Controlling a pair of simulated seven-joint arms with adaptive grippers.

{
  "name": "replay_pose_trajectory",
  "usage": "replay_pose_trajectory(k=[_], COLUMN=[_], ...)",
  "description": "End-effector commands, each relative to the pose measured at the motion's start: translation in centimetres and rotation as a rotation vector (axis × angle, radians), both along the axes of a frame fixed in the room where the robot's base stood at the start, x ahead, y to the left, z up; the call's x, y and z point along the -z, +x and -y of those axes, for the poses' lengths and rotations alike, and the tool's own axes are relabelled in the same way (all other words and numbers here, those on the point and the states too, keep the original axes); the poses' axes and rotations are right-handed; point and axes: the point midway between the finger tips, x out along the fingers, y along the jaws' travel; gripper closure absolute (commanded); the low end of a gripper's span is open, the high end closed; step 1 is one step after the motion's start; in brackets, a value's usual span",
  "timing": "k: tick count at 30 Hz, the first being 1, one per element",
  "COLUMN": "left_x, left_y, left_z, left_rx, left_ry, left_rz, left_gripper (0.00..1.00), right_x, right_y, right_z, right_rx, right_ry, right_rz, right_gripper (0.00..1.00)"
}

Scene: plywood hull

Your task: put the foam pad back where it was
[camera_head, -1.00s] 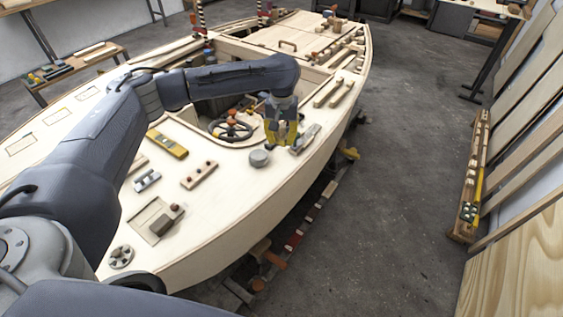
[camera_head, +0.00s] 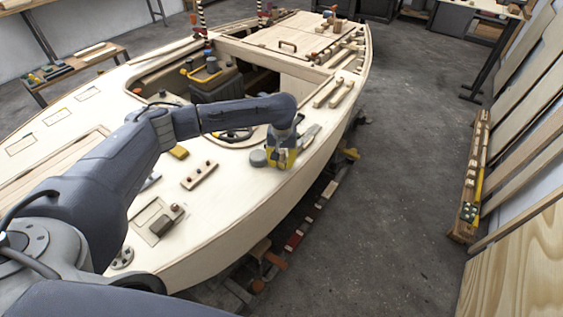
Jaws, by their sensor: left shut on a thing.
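My left gripper (camera_head: 280,160) reaches over the plywood hull's deck (camera_head: 235,195) from the left, pointing down near the deck's right edge. My right gripper is not in view.
A wooden strip with pegs (camera_head: 199,175) and a shallow tray with a block (camera_head: 161,219) lie nearer on the deck. A grey tool (camera_head: 311,132) lies just beyond the gripper. Deck in front of the gripper is clear.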

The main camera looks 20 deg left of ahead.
Motion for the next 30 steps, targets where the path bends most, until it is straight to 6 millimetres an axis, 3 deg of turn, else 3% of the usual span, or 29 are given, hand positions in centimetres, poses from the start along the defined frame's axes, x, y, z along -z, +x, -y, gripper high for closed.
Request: replay_pose_trajectory(k=[14,15,19,30], left_x=[0.8,0.75,0.75,0.22], left_y=[-0.01,0.0,0.0,0.04], left_z=[0.0,-0.01,-0.01,-0.02], left_rx=[0.0,0.0,0.0,0.001], left_ry=[-0.001,-0.001,-0.001,0.001], left_rz=[0.0,0.0,0.0,0.002], left_gripper=[0.98,0.65,0.5,0.47], right_x=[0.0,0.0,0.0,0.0], right_y=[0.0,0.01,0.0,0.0], right_z=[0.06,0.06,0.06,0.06], right_rx=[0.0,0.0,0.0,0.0], right_ry=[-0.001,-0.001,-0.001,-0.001], right_rz=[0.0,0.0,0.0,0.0], right_gripper=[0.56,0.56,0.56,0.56])
